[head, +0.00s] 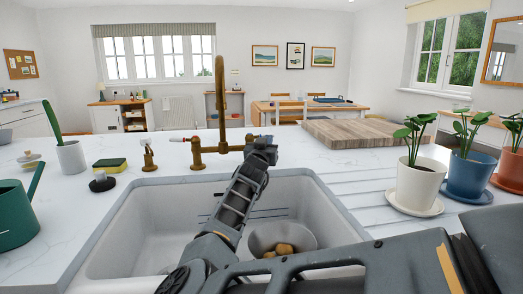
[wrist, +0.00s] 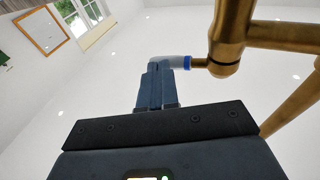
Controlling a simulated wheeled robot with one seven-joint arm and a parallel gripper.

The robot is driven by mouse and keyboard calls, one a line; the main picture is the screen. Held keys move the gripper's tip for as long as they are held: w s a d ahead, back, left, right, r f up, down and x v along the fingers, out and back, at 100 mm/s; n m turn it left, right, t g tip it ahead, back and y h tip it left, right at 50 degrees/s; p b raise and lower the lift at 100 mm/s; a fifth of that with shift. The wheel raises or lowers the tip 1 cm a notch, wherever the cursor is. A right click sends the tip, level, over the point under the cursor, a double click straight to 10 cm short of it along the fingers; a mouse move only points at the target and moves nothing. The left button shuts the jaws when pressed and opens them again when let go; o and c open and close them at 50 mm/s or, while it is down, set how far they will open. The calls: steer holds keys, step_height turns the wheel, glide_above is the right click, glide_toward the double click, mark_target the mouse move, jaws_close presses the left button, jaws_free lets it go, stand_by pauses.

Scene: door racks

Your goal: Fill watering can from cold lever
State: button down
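The green watering can (head: 15,215) stands on the counter left of the sink, partly cut off by the picture edge. The brass tap (head: 219,105) rises behind the sink, its spout high. The blue-ringed cold lever (wrist: 173,61) is white and shows at the tap's side in the wrist view. My gripper (wrist: 160,72) has its two fingers together, with their tips at the white lever handle. They seem to touch it; a firm grip on it cannot be made out. In the head view my gripper (head: 263,143) is right of the tap. The red-marked lever (head: 180,139) points left.
The white sink (head: 130,235) holds a bowl (head: 300,236) with potatoes. A sponge (head: 110,165), a black stopper (head: 102,182) and a small brass fitting (head: 149,160) are on the left. Potted plants (head: 417,182) and a wooden board (head: 350,133) occupy the right.

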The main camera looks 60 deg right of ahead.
steer(key=shift+d, duration=0.35)
steer(key=shift+r, duration=0.1)
stand_by(0.3)
steer(key=b+v, duration=0.1)
steer(key=v, duration=0.7)
steer(key=shift+w, duration=0.1)
